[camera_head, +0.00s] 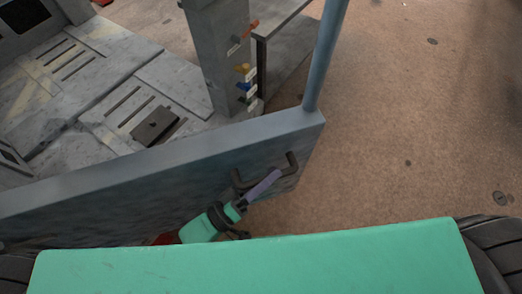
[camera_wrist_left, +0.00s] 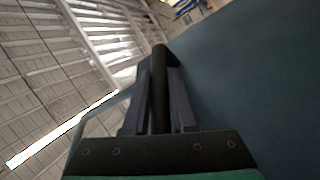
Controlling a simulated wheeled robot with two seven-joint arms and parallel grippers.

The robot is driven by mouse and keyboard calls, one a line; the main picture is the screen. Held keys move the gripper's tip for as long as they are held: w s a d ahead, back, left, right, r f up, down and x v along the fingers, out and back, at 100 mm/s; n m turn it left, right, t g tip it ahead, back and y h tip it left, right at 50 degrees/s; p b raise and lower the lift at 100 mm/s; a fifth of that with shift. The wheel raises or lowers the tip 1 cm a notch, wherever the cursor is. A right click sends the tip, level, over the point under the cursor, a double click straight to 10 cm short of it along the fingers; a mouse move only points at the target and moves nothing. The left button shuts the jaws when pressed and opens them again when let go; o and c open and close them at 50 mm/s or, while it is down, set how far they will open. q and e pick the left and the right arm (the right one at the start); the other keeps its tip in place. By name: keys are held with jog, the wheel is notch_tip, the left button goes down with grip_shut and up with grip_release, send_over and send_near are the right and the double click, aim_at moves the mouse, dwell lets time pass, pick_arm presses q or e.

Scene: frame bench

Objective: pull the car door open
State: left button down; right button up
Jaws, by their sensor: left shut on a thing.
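The car door (camera_head: 150,180) is a long blue-grey panel crossing the head view, with a blue post (camera_head: 325,55) rising at its right end. A dark bar handle (camera_head: 292,163) sticks out from its near face, close to that end. My left gripper (camera_head: 268,180) is shut on the handle, its purplish fingers partly covering it. In the left wrist view, the dark handle bar (camera_wrist_left: 159,75) runs between the two fingers (camera_wrist_left: 159,100), and the blue door face (camera_wrist_left: 245,80) fills the right side. My right gripper is not in view.
Behind the door is a grey slotted floor (camera_head: 100,75) with a dark pedal-like plate (camera_head: 155,125). A grey pillar (camera_head: 212,50) with small coloured parts stands beyond the door. Bare brown ground (camera_head: 420,130) lies open to the right.

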pick_arm(q)
jog(key=shift+s+d, duration=0.1)
jog(key=shift+s, duration=0.4)
jog(key=c, duration=0.7)
grip_release()
jog(key=b+v, duration=0.3)
jog(key=v, duration=1.1)
jog(key=shift+a, duration=0.4)
